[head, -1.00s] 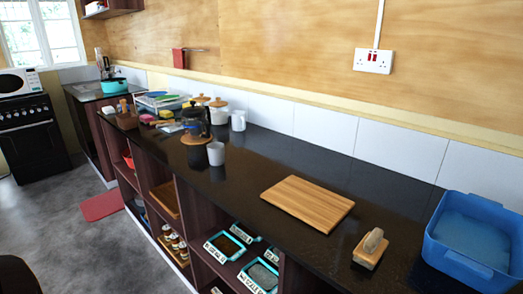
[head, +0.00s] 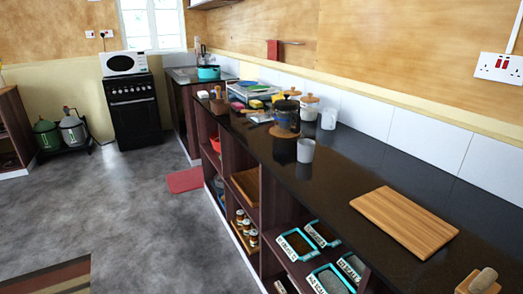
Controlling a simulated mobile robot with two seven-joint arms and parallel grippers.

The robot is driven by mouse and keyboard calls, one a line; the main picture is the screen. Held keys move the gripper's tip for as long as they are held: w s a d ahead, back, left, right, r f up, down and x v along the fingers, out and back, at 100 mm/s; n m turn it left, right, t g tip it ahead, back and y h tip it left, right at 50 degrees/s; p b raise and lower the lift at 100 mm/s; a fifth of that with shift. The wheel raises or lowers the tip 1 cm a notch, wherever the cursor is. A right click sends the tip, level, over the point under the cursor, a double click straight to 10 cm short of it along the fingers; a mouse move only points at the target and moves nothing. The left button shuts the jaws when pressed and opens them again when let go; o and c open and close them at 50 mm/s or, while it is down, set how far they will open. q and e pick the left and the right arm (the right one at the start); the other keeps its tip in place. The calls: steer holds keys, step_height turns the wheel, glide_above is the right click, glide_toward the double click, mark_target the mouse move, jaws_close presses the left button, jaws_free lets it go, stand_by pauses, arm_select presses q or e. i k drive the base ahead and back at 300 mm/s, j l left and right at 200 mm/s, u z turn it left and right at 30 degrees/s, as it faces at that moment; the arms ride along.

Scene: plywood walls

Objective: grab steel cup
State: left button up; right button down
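I see no cup that is plainly steel. A pale grey cup (head: 305,150) stands upright on the black counter, in front of the glass coffee press (head: 287,116). I cannot tell whether it is metal. A white mug (head: 328,119) stands behind it to the right, near the tiles. Neither of my grippers is in view.
The dark counter (head: 345,166) is clear between the cup and a wooden board (head: 404,221). Lidded jars (head: 309,104) and a dish rack (head: 252,91) stand farther back. Open shelves below hold turquoise-rimmed trays (head: 297,244). The grey floor (head: 130,195) is open on the left.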

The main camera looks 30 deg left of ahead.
mark_target(306, 148)
steer(key=u, duration=0.75)
steer(key=z, duration=0.35)
steer(key=i+j+z, duration=0.25)
steer(key=j, duration=0.15)
steer(key=j+z, duration=0.25)
steer(key=j, duration=0.15)
steer(key=i+j+z, duration=0.1)
steer(key=j, duration=0.3)
steer(key=i+j, duration=0.15)
steer(key=j, duration=0.25)
steer(key=i+j+z, duration=0.15)
steer(key=j, duration=0.3)
steer(key=j+z, duration=0.1)
steer(key=j, duration=0.3)
steer(key=i+j, duration=0.1)
steer(key=j, duration=0.45)
steer(key=i+j, duration=0.1)
steer(key=j, duration=0.5)
steer(key=i+j, duration=0.15)
steer(key=j, duration=0.4)
